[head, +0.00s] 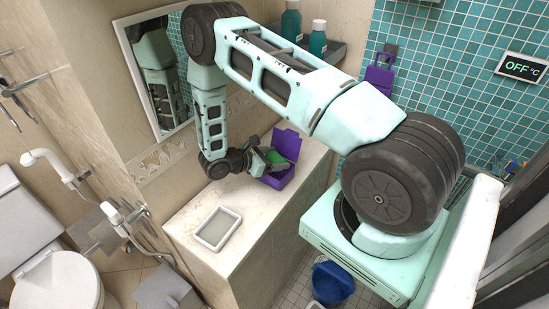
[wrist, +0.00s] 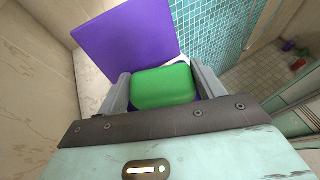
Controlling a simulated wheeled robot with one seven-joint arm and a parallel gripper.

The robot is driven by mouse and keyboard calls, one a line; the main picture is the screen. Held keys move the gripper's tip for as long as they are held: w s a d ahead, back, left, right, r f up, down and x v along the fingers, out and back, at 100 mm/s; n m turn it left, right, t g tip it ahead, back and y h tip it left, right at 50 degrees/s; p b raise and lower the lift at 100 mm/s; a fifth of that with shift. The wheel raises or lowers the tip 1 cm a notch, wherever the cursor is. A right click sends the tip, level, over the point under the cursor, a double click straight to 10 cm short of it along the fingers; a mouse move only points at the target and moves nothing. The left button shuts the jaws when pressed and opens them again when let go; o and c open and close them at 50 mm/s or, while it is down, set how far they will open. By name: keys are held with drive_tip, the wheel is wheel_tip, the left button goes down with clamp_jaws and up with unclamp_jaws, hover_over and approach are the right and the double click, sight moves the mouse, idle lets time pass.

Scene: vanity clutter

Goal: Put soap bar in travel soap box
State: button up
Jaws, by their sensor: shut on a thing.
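The soap bar is a green rounded block in the wrist view (wrist: 163,87), held between the two grey fingers of my gripper (wrist: 162,90). It also shows small in the head view (head: 275,157), in front of the purple box. The travel soap box is purple with its lid up; the raised lid (wrist: 125,38) stands behind the soap in the wrist view. In the head view the open box (head: 285,147) sits on the counter, with my gripper (head: 266,160) at its left side. The soap and fingers hide most of the box's inside, so I cannot tell whether the soap touches it.
A white rectangular dish (head: 217,229) lies on the pale counter (head: 190,222), nearer the front. A mirror (head: 150,85) hangs on the wall at the left. Teal bottles (head: 317,40) stand on a shelf behind my arm. The counter between dish and box is clear.

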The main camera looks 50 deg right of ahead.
drive_tip(key=shift+f, duration=0.2)
drive_tip(key=o, duration=1)
drive_tip(key=shift+r+p, duration=0.5)
drive_tip(key=shift+r, duration=0.1)
drive_tip(key=shift+w+a+r, duration=0.1)
drive_tip(key=shift+a+r, duration=0.05)
drive_tip(key=shift+a, duration=0.05)
drive_tip(key=s+a+r+m+y+b, duration=0.25)
drive_tip(key=a+r, duration=0.45)
drive_tip(key=a, duration=0.4)
drive_tip(key=s+a+r+m+y+b, duration=0.1)
drive_tip(key=s+a+r+y, duration=0.3)
drive_tip(key=a+r, duration=0.5)
drive_tip(key=s+a+r+m+t+y, duration=0.1)
drive_tip(key=s+a+r+y, duration=0.1)
drive_tip(key=s+a, duration=0.2)
drive_tip(key=s+a+r+m+t+y, duration=0.1)
drive_tip(key=s+a+r+y, duration=0.1)
drive_tip(key=s+a, duration=0.3)
drive_tip(key=s+a+r+m+t+y, duration=0.1)
drive_tip(key=s+a+r+y, duration=0.2)
drive_tip(key=s+a, duration=0.1)
drive_tip(key=shift+s+a+r+m+t, duration=0.15)
drive_tip(key=shift+a+m+t, duration=0.25)
drive_tip(key=shift+a, duration=0.25)
